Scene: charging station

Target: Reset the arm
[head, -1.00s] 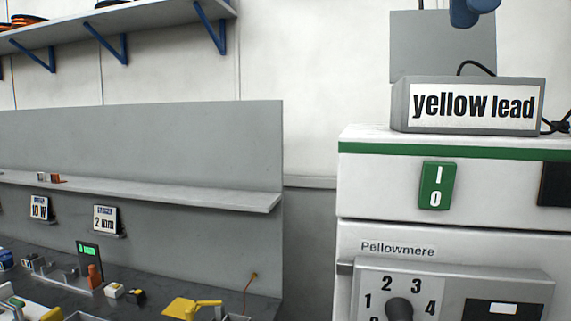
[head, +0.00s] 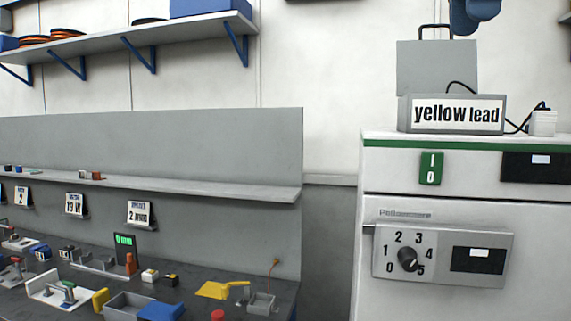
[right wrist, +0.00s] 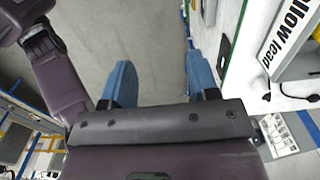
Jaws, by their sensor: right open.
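My right gripper (head: 475,16) hangs at the top right edge of the head view, with only its blue parts showing. It is in the air, above the yellow lead sign in the picture. In the right wrist view its two blue fingers (right wrist: 160,78) stand wide apart with nothing between them but grey floor. My purple arm links show at the left of that view. My left gripper is not in view.
A white cabinet (head: 450,210) with a numbered dial (head: 408,260) stands at right, topped by the yellow lead sign (head: 457,113). At left, a dark workbench (head: 205,305) holds several small parts, below a grey shelf (head: 220,190). The right wrist view also shows the sign (right wrist: 290,35).

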